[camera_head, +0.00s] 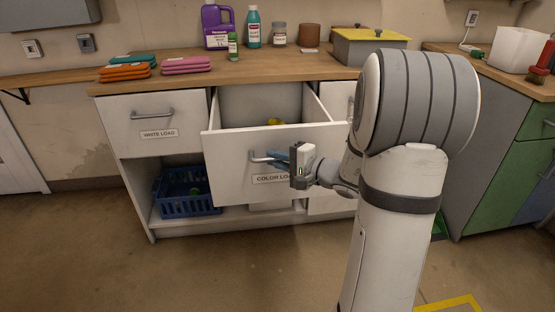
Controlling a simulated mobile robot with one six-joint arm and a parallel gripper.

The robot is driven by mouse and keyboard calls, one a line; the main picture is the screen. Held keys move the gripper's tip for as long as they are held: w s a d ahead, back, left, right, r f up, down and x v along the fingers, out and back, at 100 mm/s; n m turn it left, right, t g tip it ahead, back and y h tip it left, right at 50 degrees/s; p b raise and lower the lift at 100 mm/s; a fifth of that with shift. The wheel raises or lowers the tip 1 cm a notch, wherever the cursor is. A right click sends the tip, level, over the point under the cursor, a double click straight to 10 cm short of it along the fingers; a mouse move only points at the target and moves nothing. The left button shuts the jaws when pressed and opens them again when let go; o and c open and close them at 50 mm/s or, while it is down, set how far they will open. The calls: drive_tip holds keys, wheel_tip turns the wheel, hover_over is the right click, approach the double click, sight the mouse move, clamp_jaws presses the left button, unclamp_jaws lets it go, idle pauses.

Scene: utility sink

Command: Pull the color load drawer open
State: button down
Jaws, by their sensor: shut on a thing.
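The color load drawer (228,165) is white with a label reading "COLOR LO", its end hidden by my gripper. It stands pulled out from the cabinet, and its inside shows with something yellow (274,121) in it. A metal bar handle (259,156) sits on its front. My gripper (283,158) is at the handle, shut on it, with blue fingertips reaching from the right. My arm hides the right end of the drawer front.
The white load drawer (121,115) at left is shut. A blue basket (187,207) stands on the low shelf. Folded cloths (186,65) and bottles (216,27) stand on the wooden counter (95,87). The floor in front of the drawer is clear.

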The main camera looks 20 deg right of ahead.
drive_tip(key=c, duration=1.5)
unclamp_jaws()
drive_tip(key=shift+o, duration=0.2)
drive_tip(key=p+v, duration=0.1)
drive_tip(key=v, duration=0.7)
drive_tip(key=shift+a, duration=0.1)
